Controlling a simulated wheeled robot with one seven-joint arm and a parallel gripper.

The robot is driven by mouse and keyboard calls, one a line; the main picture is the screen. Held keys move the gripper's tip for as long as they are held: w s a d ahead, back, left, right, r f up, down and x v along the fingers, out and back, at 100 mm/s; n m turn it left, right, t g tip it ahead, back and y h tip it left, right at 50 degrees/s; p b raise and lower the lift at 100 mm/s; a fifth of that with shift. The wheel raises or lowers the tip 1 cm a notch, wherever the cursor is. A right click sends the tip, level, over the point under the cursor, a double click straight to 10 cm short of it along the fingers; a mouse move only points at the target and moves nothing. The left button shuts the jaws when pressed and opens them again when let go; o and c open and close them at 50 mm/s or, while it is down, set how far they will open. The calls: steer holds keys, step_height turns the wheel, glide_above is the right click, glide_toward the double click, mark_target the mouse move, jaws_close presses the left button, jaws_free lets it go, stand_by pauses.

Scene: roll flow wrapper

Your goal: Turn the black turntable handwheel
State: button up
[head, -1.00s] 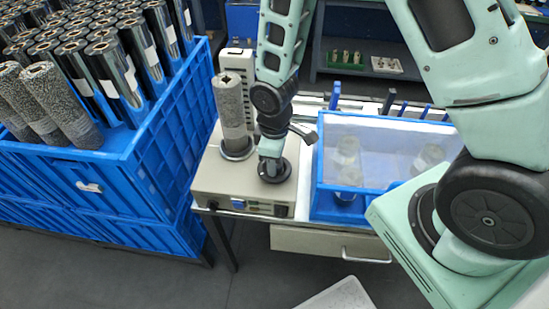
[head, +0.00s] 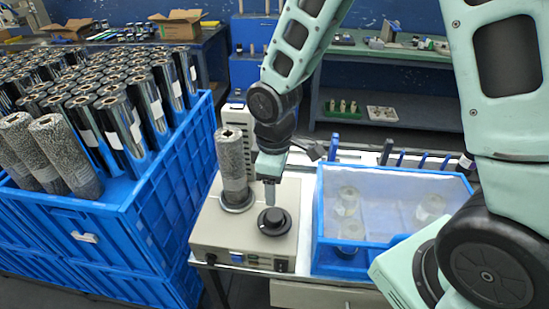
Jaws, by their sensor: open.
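The black turntable handwheel (head: 274,221) is a round black knob on a wider dark disc, on top of the beige machine box (head: 238,250). My gripper (head: 269,197) points down just above and behind the knob. Its fingers appear a little clear of the knob, though contact is hard to judge at this angle. The jaws are open with nothing between them. A grey speckled roll (head: 231,165) stands upright on a round turntable base (head: 237,201) to the left of the handwheel.
A blue crate (head: 120,205) full of upright rolls stands at left. A blue-rimmed clear-topped bin (head: 395,252) with several clear rolls inside sits close on the right. Blue-handled tools (head: 400,157) stand behind it. A workbench (head: 330,128) runs along the back.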

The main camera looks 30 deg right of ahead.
step_height(320, 180, up, 7)
stand_by(0.3)
stand_by(0.5)
